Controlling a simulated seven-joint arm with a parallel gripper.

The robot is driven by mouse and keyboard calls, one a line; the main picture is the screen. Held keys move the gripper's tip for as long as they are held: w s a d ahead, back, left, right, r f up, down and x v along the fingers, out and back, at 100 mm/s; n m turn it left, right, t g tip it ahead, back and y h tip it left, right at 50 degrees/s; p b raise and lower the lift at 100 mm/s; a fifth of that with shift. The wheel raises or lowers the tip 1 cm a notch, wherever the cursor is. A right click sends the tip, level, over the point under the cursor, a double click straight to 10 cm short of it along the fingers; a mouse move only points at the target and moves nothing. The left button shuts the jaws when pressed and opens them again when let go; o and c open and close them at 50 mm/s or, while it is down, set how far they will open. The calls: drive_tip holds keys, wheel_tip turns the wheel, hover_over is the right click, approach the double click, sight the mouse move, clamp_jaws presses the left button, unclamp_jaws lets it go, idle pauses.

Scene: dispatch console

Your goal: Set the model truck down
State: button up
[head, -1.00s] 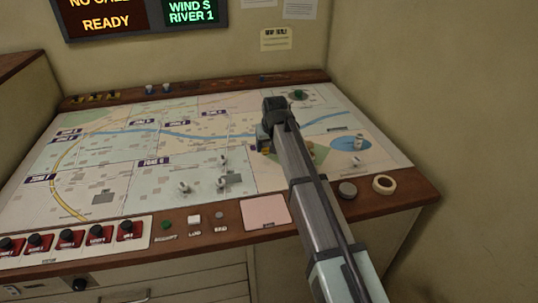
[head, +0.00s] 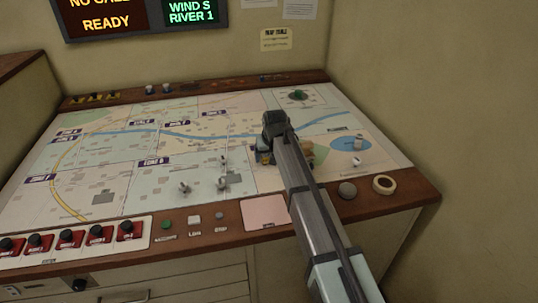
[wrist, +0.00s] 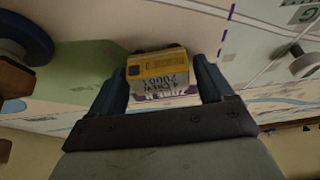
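The model truck (wrist: 162,75) is yellow with a pale lettered panel. In the wrist view it sits between the two dark blue fingers of my gripper (wrist: 163,84), which press close on both its sides. In the head view my gripper (head: 264,152) is low over the right part of the map board (head: 110,180), and only a small yellow bit of the truck shows below it. The truck's underside is hidden, so I cannot tell whether it touches the map.
White figures (head: 222,181) stand left of my gripper. A brownish object (head: 307,150) is close on its right, partly behind my arm. A tape roll (head: 384,185) and a grey knob (head: 347,190) are on the front ledge. The map's left part is mostly clear.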

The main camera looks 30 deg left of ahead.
drive_tip(key=shift+o, duration=0.8)
drive_tip(key=shift+r, duration=0.15)
drive_tip(key=v, duration=1.2)
